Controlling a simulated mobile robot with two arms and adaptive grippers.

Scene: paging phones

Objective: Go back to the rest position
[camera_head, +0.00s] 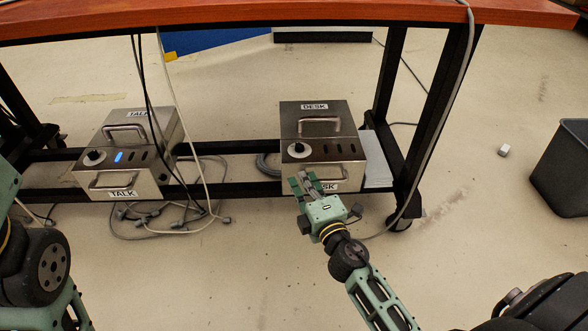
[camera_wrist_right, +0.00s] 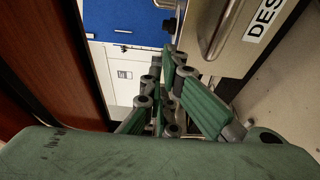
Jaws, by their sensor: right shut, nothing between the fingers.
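My right gripper (camera_head: 309,183) is green, shut and empty. In the head view it is in front of the metal box labelled DESK (camera_head: 326,150) and hides part of its lower label. I cannot tell whether it touches the box. In the right wrist view the fingers (camera_wrist_right: 172,108) are close together, with the DESK box (camera_wrist_right: 243,30) at the upper right. My left arm shows at the left edge of the head view, but its gripper is not in view.
A second metal box labelled TALK (camera_head: 128,150) stands on the left of the black lower rack. The wooden tabletop (camera_head: 300,18) runs above. Cables (camera_head: 175,215) lie below the rack. A grey bin (camera_head: 562,168) stands at the right.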

